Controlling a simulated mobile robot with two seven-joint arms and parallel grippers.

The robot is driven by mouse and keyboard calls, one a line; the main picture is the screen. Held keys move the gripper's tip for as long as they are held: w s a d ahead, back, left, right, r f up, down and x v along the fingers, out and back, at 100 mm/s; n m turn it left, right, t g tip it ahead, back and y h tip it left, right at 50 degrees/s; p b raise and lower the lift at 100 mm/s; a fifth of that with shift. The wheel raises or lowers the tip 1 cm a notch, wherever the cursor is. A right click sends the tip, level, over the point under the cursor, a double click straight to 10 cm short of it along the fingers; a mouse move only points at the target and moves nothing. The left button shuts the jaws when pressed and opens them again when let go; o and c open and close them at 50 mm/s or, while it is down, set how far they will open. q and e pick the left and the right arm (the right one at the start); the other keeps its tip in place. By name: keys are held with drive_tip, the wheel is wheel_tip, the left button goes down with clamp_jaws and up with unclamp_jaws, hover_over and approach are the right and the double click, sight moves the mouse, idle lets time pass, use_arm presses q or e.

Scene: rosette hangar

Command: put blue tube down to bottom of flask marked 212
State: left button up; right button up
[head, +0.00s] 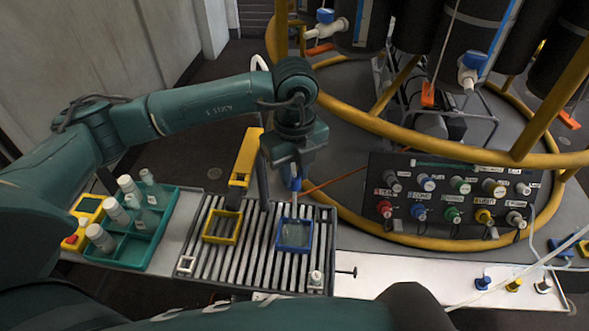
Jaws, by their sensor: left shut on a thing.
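My left gripper (292,172) points down above the slatted tray, shut on a blue piece (296,184), apparently the blue tube's end. A thin pale length runs down from it towards the blue square frame (279,248). Something clear and greyish, possibly a flask, sits inside that frame; whether the tube's tip is inside it I cannot tell. Several white-capped flasks (101,238) stand in the green crate (164,238) at left. No number 212 is readable on any of them. My right gripper is not in view.
A yellow square frame (207,240) and yellow post (243,160) stand left of the blue frame. A black valve panel (450,200) and yellow rails (430,130) are at right. Blue, yellow and dark fittings (483,283) sit on the white bench (400,270), otherwise mostly clear.

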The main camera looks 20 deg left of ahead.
sight(295, 187)
use_arm(q)
drive_tip(key=shift+f+b, duration=1.5)
drive_tip(key=shift+f, duration=0.5)
drive_tip(key=shift+f+b, duration=1.65)
drive_tip(key=shift+f, duration=0.65)
drive_tip(key=o, duration=1.5)
drive_tip(key=shift+r, duration=0.15)
